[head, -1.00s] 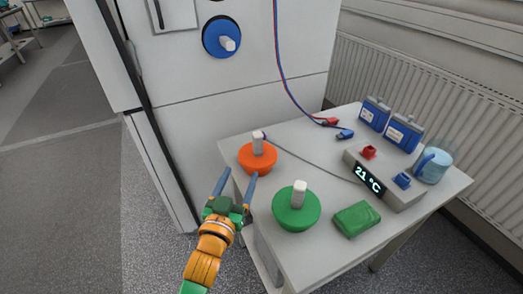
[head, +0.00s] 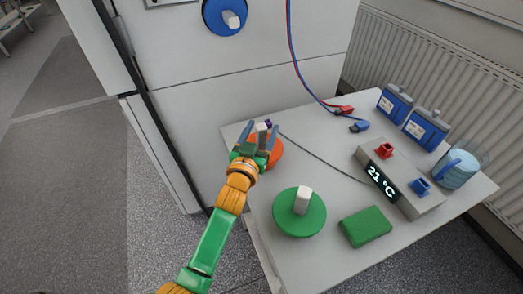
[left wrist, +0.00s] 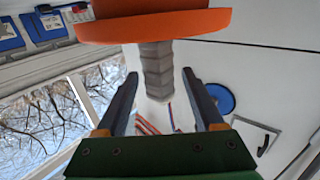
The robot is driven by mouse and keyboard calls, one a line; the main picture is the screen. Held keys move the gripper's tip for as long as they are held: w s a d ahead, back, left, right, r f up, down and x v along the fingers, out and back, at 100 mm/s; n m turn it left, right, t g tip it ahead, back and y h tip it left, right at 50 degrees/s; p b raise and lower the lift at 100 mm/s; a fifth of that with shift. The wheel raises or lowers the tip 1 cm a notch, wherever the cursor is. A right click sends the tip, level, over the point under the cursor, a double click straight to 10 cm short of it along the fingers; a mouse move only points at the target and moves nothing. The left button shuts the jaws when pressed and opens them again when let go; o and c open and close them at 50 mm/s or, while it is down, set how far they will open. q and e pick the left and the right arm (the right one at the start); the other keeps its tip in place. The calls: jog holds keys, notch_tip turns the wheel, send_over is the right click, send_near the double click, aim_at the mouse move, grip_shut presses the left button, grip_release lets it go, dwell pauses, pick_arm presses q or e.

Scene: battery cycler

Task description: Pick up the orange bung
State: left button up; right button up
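The orange bung (head: 274,153) stands on the table near its left edge, partly hidden behind my left gripper (head: 261,131). Its pale upright handle (head: 263,133) shows between the two fingers. In the left wrist view the orange disc (left wrist: 155,26) is at the top and the handle (left wrist: 156,70) hangs down from it. My left gripper (left wrist: 158,84) is open there, one finger on each side of the handle, with gaps visible on both sides. My right gripper is in neither view.
A green bung (head: 300,216) and a green block (head: 366,227) are on the table (head: 330,271) nearby. A grey temperature unit (head: 402,180) stands to the right, with blue batteries (head: 426,127) and a jug (head: 457,170) behind. A blue bung (head: 212,17) is in the white cabinet's front (head: 270,55).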

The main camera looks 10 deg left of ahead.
pick_arm(q)
jog(key=shift+s, duration=0.15)
grip_shut()
jog(key=shift+r, duration=0.1)
dwell(0.9)
